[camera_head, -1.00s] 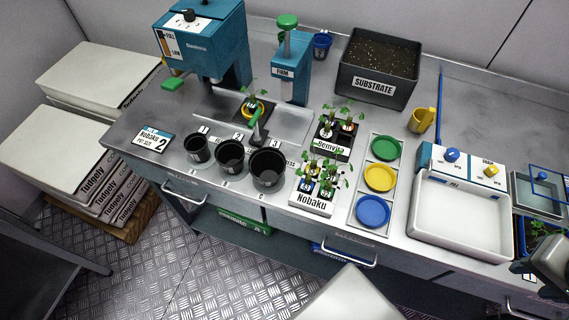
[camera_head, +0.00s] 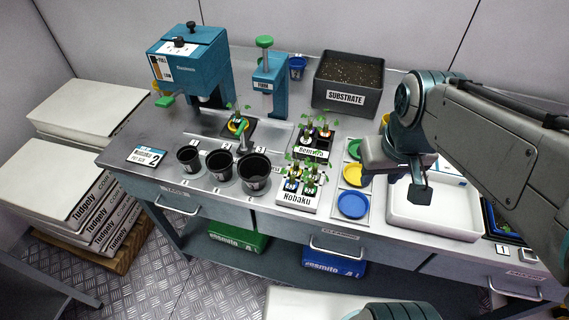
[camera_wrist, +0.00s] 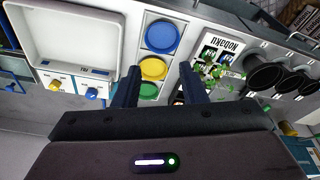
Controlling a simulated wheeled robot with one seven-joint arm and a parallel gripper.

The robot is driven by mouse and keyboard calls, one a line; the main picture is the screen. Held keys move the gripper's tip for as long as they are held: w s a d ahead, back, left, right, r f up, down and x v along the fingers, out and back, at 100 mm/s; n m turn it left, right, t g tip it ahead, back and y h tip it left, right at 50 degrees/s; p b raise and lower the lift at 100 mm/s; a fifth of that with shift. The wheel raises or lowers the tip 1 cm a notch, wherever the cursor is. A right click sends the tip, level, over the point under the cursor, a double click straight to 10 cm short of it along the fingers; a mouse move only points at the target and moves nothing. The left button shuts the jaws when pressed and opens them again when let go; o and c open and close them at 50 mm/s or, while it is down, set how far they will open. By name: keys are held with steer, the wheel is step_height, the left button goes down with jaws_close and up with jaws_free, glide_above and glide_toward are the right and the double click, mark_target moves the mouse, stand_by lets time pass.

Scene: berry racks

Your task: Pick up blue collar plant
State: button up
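The white Nobaku tray (camera_head: 296,205) holds several small green plants (camera_head: 305,170) close together. In the wrist view the Nobaku tray (camera_wrist: 222,38) is upside down, right of the fingers. The dark Bemvija tray (camera_head: 309,152) behind it also holds plants.
Green, yellow and blue dishes (camera_head: 353,205) line up right of the Nobaku tray. The white basin (camera_head: 440,222) is farther right. Three black pots (camera_head: 221,168) stand left of it. The substrate box (camera_head: 345,98) is behind.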

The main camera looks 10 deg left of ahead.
steer(key=w+a+n+g, duration=0.1)
steer(key=w+a+n, duration=0.4)
steer(key=w+a, duration=0.3)
steer(key=n+g, duration=0.1)
steer(key=n, duration=0.3)
glide_toward(293, 176)
step_height(293, 176, down, 9)
steer(key=shift+w+f+p, duration=0.1)
steer(key=shift+f+p, duration=0.05)
steer(key=shift+p, duration=0.4)
steer(key=shift+c, duration=0.4)
jaws_close()
